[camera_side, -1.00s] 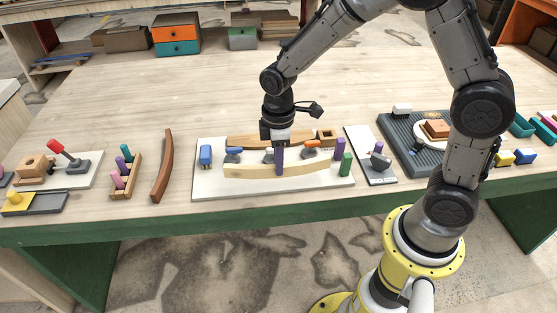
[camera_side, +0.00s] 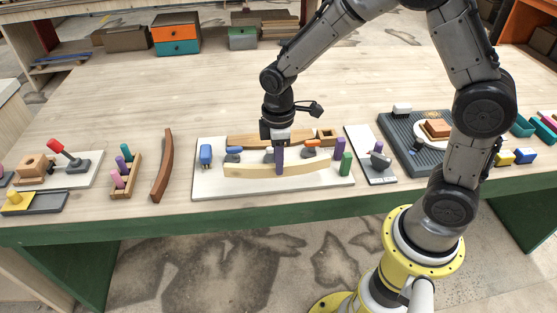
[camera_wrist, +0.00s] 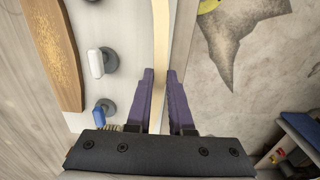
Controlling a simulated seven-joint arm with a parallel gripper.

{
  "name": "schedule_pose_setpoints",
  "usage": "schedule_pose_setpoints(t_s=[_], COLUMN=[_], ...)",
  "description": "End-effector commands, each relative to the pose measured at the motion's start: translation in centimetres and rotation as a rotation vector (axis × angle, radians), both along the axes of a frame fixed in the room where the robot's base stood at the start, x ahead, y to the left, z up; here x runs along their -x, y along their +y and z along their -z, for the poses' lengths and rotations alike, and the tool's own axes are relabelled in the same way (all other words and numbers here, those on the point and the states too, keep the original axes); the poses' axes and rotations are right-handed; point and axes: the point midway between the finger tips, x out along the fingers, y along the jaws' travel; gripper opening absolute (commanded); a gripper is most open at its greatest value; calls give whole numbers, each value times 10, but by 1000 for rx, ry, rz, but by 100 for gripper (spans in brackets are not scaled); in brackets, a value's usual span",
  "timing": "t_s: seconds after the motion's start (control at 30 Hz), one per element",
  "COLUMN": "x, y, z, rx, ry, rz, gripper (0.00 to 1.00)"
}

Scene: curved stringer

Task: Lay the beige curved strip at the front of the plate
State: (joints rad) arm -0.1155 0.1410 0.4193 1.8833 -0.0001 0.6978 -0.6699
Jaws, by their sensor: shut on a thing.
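The beige curved strip (camera_side: 245,172) is at the front of the white plate (camera_side: 212,187), running left to right. My gripper (camera_side: 279,169) is upright, with its purple fingers shut on the strip near its middle. In the wrist view the strip (camera_wrist: 161,40) passes between the two fingertips (camera_wrist: 160,76), over the plate's front edge area. I cannot tell whether the strip touches the plate or hangs just above it. A brown curved piece (camera_side: 245,140) lies at the back of the plate; it shows in the wrist view too (camera_wrist: 52,45).
Clamps with blue (camera_side: 233,150), white and orange handles stand between the two curved pieces. A blue peg (camera_side: 205,154) is at the plate's left, purple and green pegs (camera_side: 346,163) at its right. A dark brown curved strip (camera_side: 163,165) lies left of the plate.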

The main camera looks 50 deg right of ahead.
Motion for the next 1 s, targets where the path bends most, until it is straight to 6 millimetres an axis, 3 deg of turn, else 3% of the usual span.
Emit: schedule_pose_setpoints(t_s=[1.0], x=[0], y=[0], z=[18], rx=[0], ry=[0], rz=[0], gripper=[0])
